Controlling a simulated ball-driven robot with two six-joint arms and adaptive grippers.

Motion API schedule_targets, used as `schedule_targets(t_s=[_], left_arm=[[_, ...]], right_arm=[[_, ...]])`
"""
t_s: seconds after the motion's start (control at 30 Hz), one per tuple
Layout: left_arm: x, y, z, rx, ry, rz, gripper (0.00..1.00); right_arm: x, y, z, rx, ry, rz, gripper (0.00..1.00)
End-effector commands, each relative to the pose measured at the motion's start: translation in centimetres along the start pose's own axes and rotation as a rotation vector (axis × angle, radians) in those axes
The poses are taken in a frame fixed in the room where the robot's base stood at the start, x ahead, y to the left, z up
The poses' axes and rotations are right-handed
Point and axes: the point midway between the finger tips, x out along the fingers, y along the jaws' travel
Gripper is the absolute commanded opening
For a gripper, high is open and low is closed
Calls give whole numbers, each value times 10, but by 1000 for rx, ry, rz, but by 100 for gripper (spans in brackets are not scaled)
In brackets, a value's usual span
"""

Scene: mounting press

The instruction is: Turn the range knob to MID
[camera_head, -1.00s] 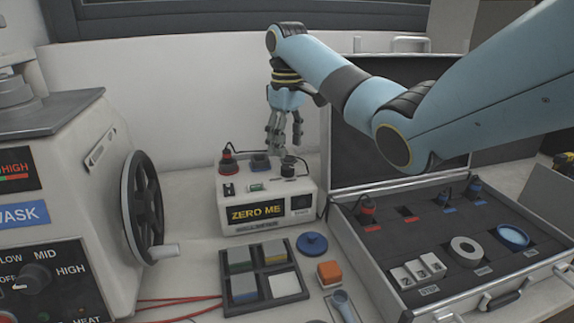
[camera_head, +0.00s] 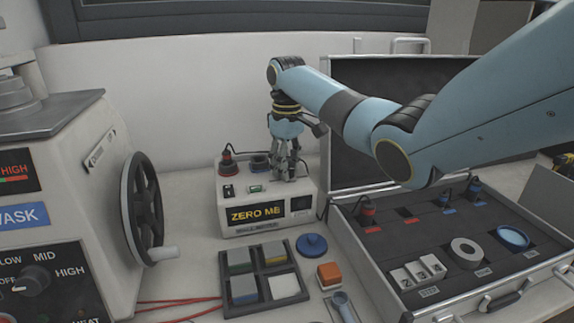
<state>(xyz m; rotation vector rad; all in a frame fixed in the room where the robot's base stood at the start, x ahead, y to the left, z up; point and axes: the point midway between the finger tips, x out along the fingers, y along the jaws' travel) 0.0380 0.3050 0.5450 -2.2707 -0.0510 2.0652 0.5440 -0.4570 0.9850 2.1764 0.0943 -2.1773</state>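A white meter box (camera_head: 224,214) with a "ZERO ME" display stands at the back centre. In the earlier frame a black knob shows on its top right; now my fingers hide it. My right gripper (camera_head: 288,174) points down at that spot, its fingers close together around it. I cannot tell whether they grip the knob. A second black knob (camera_head: 32,282) sits on the panel of the machine at left, among OFF, LOW, MID and HIGH marks. Its white pointer faces left, near OFF. My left gripper is not in view.
The machine's black handwheel (camera_head: 143,208) stands left of the meter box. An open case (camera_head: 378,270) with leads and small parts fills the right. A tray of coloured blocks (camera_head: 262,272), a blue round lid (camera_head: 311,245) and an orange block (camera_head: 329,274) lie in front.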

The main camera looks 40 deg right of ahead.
Motion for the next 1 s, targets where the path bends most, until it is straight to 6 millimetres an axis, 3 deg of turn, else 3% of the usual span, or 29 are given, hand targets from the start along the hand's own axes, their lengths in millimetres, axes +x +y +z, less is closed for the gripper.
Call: schedule_targets(t_s=[0.13, 0.47, 1.0], left_arm=[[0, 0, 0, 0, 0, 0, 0], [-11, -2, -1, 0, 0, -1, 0], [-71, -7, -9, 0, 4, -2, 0]], right_arm=[[0, 0, 0, 0, 0, 0, 0], [-2, 0, 0, 50, -2, -1, 0], [-6, 0, 0, 479, -1, -1, 0]])
